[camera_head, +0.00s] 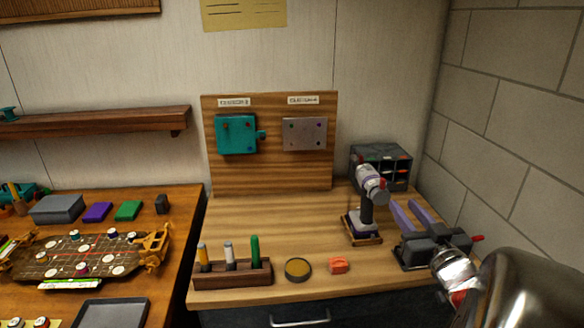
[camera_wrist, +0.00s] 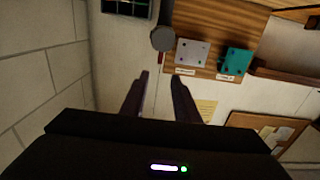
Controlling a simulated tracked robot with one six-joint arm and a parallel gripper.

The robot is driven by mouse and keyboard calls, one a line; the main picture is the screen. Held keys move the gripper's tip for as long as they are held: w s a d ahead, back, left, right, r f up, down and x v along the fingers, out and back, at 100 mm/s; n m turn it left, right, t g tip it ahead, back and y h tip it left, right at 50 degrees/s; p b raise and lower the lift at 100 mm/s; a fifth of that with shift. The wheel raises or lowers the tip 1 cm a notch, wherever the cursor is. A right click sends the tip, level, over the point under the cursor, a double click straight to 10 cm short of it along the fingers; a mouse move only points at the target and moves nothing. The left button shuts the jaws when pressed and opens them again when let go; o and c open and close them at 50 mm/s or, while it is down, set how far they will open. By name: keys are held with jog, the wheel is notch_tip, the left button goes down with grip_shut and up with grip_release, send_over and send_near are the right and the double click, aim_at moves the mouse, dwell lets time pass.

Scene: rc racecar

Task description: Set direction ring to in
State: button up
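A power screwdriver (camera_head: 367,205) stands upright in a small base on the right of the wooden bench. Its dark grip rises to a silver-grey head with a purplish band (camera_head: 371,184); I cannot tell which part is the direction ring or how it is set. In the wrist view, a round grey shape (camera_wrist: 163,39) beyond the fingertips seems to be the tool's end. My gripper (camera_head: 408,211) is just right of the screwdriver, its two purple fingers apart with nothing between them. The fingers (camera_wrist: 160,78) also show open and empty in the wrist view.
A backboard carries a teal box (camera_head: 236,134) and a grey plate (camera_head: 305,134). A drawer cabinet (camera_head: 381,165) stands behind the screwdriver, near the block wall (camera_head: 520,80).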

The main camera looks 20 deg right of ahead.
aim_at(384, 181)
jog(key=shift+w, duration=0.15)
jog(key=x, duration=1.3)
jog(key=shift+w+d, duration=0.1)
jog(key=shift+w, duration=0.15)
jog(key=shift+c, duration=0.4)
grip_shut()
